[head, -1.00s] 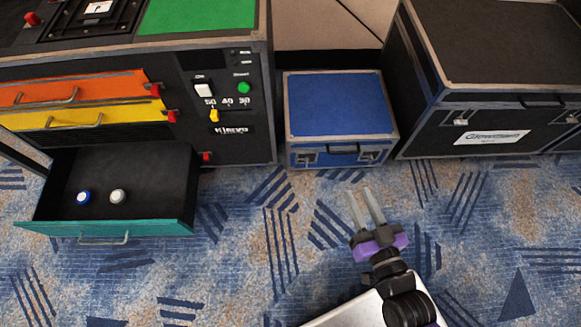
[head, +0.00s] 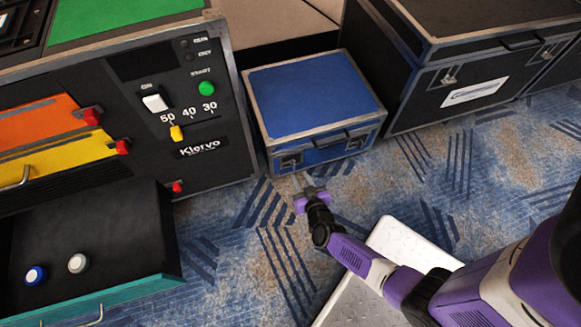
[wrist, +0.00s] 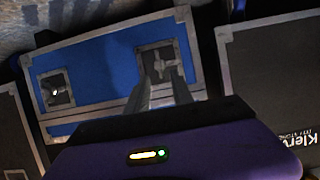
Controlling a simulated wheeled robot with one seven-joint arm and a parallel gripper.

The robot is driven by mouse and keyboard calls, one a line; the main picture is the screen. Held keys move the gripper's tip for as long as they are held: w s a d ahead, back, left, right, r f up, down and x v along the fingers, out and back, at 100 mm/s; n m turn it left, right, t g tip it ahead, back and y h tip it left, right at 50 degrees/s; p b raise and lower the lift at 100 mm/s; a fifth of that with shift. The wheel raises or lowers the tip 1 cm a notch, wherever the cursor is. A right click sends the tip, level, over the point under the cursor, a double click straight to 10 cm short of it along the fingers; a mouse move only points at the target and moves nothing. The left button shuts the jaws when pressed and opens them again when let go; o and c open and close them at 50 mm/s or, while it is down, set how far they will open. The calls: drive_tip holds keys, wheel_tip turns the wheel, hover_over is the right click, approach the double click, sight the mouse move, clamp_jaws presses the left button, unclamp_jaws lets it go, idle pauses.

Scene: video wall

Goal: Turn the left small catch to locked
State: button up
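The blue case (head: 312,95) stands on the floor with two small metal catches on its front. The left small catch (head: 289,161) is near the case's front left corner; the right one (head: 357,143) is past the handle. The wrist view is turned over, so the left catch (wrist: 158,66) shows on the right there and the other catch (wrist: 56,91) on the left. My gripper (wrist: 160,78) is open and empty, its two fingertips just before the left catch and appearing either side of its knob. I cannot tell whether they touch it.
A black machine (head: 215,165) with an open lower drawer (head: 155,287) stands left of the case. A large black case (head: 425,105) stands close on the right.

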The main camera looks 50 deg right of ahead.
sight(294, 167)
drive_tip(key=b+x, duration=0.3)
drive_tip(key=x, duration=0.2)
drive_tip(key=shift+w+d+f, duration=0.1)
drive_tip(key=shift+f, duration=0.15)
drive_tip(key=shift+w+d+f, duration=0.1)
drive_tip(key=shift+w+d, duration=0.3)
drive_tip(key=shift+w, duration=0.1)
drive_tip(key=shift+c, duration=0.5)
clamp_jaws()
